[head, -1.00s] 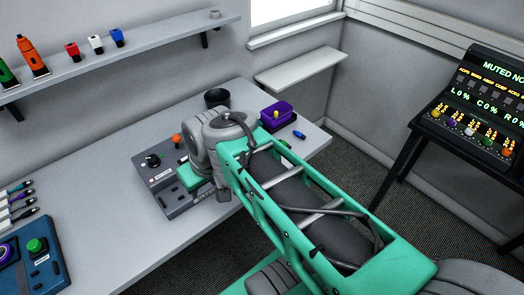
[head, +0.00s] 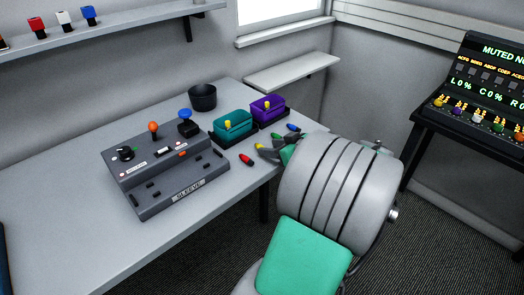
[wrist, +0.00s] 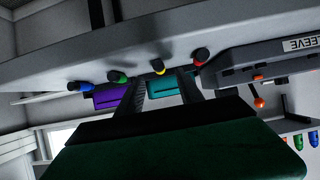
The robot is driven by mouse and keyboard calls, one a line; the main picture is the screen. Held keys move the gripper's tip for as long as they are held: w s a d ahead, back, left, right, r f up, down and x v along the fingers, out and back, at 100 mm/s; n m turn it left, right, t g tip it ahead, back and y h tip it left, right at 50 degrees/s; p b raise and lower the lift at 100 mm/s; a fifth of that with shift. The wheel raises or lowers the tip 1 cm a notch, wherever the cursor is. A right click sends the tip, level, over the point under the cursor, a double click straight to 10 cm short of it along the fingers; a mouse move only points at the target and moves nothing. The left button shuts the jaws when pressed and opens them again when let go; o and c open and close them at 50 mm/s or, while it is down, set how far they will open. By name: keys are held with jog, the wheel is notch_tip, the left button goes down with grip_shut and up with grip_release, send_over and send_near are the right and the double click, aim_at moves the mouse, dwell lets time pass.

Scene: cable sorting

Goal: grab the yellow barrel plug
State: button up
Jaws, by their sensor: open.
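The yellow barrel plug (wrist: 158,67) lies on the table near its front edge, in a row of loose plugs. In the wrist view it shows in the gap between the two fingertips. In the head view only a small yellow part (head: 259,146) shows beside my gripper (head: 269,151). My gripper (wrist: 160,78) is open and empty, with its dark fingers pointing toward the plug. Whether the fingers touch the plug or stop short of it, I cannot tell.
A red plug (head: 246,160), a green plug (wrist: 118,77) and a blue plug (head: 292,128) lie close by. Behind the row stand a teal bin (head: 233,127) and a purple bin (head: 266,109). A grey control box (head: 165,165) stands to the left.

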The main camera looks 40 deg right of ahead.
jog(key=x, duration=0.3)
jog(key=shift+w+f, duration=0.15)
jog(key=shift+w, duration=0.15)
grip_shut()
